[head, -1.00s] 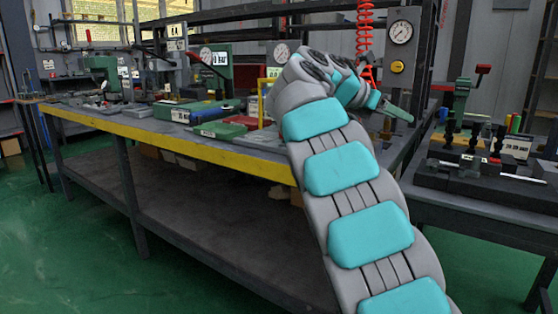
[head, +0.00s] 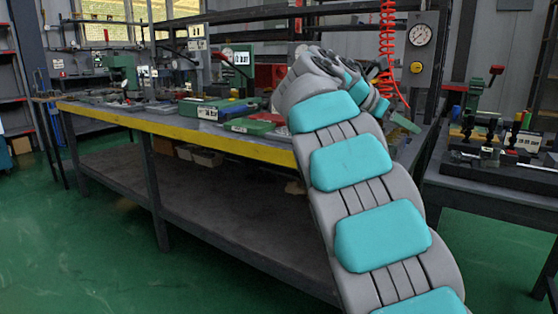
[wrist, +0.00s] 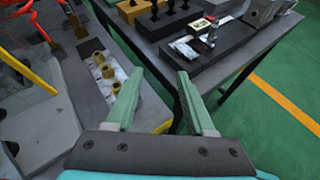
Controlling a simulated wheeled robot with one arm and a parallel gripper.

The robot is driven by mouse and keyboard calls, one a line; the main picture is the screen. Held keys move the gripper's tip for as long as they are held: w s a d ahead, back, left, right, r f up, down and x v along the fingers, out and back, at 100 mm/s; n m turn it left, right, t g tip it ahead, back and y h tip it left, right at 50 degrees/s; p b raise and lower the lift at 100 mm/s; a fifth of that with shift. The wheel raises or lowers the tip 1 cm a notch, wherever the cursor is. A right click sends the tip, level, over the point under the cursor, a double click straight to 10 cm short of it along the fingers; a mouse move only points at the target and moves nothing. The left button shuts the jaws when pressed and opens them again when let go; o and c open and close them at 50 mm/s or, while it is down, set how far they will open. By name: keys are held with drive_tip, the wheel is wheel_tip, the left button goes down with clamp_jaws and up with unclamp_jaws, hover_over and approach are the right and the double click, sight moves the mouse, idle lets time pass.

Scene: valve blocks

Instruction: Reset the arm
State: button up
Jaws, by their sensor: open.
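My gripper (wrist: 157,102) is open in the wrist view, with its two green fingers apart and nothing between them. It hangs over the gap between the near workbench and the dark table at the right. In the head view, my grey and teal arm reaches up over the workbench (head: 230,146) with its yellow front edge. One green finger of my gripper (head: 402,121) shows there, at the right end of the bench; the rest is mostly hidden by the arm.
A dark side table (head: 495,184) holds blocks with black knobs at the right; these blocks (wrist: 175,20) also show in the wrist view. Brass fittings (wrist: 107,72) lie on the bench left of my fingers. A red coiled hose (head: 388,45) hangs behind. Green floor is open at front left.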

drive_tip(key=s+a+f+m+g+y+p, duration=0.15)
drive_tip(key=s+f+m+y, duration=0.4)
drive_tip(key=s+f, duration=0.8)
drive_tip(key=s+a+f+m+g+y+p, duration=0.1)
drive_tip(key=s+a+f+m+g+y, duration=0.15)
drive_tip(key=s+f+m, duration=1.05)
drive_tip(key=s+a+f+m+g+y, duration=0.1)
drive_tip(key=s+a+f+y, duration=0.1)
drive_tip(key=s, duration=0.7)
drive_tip(key=s+a+f+m+g+y, duration=0.1)
drive_tip(key=s+a+f, duration=0.3)
drive_tip(key=s+a, duration=0.3)
drive_tip(key=shift+s+y, duration=0.4)
drive_tip(key=shift+s, duration=0.85)
drive_tip(key=shift+f, duration=0.1)
